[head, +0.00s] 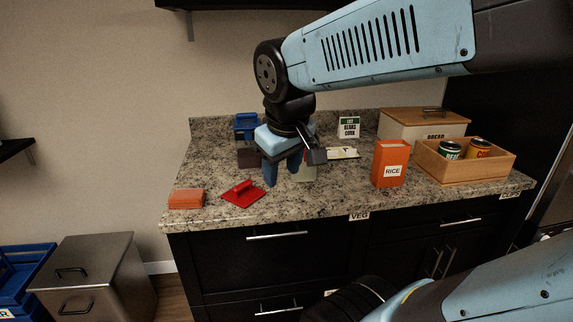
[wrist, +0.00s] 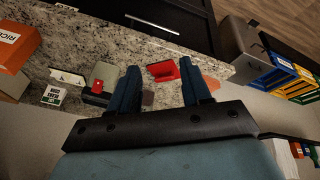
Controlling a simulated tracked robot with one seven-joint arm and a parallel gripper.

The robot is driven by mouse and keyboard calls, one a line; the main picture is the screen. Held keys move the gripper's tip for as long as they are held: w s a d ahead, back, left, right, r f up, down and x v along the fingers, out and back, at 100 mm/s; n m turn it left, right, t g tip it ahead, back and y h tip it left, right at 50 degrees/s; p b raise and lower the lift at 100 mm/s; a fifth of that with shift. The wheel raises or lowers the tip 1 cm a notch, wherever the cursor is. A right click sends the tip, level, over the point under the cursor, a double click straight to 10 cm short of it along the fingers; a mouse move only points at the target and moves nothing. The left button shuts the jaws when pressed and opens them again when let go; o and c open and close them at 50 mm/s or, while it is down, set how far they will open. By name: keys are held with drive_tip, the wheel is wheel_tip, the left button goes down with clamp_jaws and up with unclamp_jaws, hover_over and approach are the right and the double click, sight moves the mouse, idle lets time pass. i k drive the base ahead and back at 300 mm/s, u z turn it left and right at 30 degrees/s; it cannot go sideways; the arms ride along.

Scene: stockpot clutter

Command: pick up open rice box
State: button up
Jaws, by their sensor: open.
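The orange rice box (head: 389,172) stands upright on the granite counter, right of the middle, with a white RICE label and its top open. In the wrist view the rice box (wrist: 14,47) shows at the left edge, partly cut off. My gripper (head: 283,174) is above the counter, left of the rice box and apart from it. In the wrist view my gripper (wrist: 160,76) has its two blue fingers spread with nothing between them.
A wooden crate (head: 462,172) with two cans stands just right of the rice box, and a bread box (head: 397,122) behind it. A red scoop-like item (head: 243,193) and an orange block (head: 186,199) lie at left.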

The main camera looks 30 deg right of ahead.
sight(390, 160)
drive_tip(key=u, duration=1.9)
drive_tip(key=i, duration=0.1)
drive_tip(key=z, duration=3.25)
